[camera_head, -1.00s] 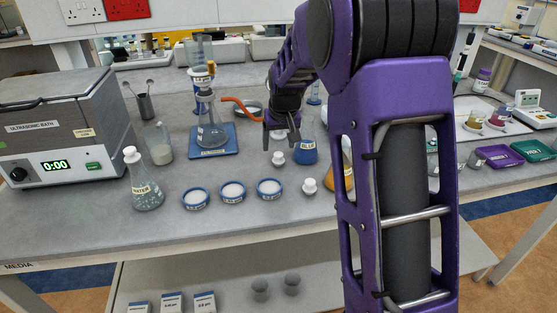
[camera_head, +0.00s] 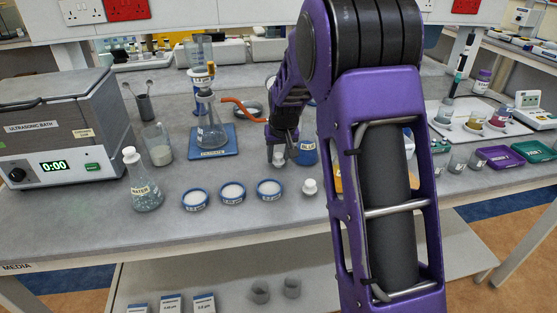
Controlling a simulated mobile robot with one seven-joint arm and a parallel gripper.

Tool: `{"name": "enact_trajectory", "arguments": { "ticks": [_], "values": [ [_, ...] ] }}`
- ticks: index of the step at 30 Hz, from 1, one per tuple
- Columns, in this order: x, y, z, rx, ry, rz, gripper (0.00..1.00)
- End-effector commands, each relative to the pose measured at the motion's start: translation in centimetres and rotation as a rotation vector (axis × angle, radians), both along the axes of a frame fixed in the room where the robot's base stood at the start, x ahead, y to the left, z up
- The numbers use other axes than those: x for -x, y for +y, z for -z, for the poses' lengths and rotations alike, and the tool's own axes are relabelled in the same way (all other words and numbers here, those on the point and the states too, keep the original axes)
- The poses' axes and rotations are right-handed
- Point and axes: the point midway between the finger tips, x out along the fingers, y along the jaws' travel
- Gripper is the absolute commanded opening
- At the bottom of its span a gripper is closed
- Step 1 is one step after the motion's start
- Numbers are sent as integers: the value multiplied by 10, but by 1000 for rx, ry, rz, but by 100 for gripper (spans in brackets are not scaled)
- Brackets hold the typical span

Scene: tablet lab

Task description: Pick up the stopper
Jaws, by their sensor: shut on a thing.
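A small white stopper (camera_head: 279,158) stands on the grey bench, between the blue-ringed dishes and the flask of blue liquid (camera_head: 307,150). My gripper (camera_head: 279,150) points down at it with one finger on each side and is shut on it. The fingers hide part of the stopper. The stopper appears to be still at bench level; whether it touches the bench is hard to tell. A second white stopper (camera_head: 310,187) stands apart on the bench, nearer the front edge.
Three blue-ringed dishes (camera_head: 232,193) stand in front and to the left. A flask labelled WATER (camera_head: 145,183) stands further left. My arm hides bench to the right.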

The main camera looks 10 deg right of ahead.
Motion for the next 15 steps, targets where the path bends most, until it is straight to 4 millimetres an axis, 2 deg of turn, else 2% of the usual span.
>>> {"name": "enact_trajectory", "arguments": {
  "ticks": [1, 2, 10, 15],
  "values": [
    [0, 0, 0, 0, 0, 0, 6],
    [0, 0, 0, 0, 0, 0, 0],
    [0, 0, -1, 0, -1, 0, 0],
    [-1, 0, -21, 0, -4, -1, 0]
  ]
}}
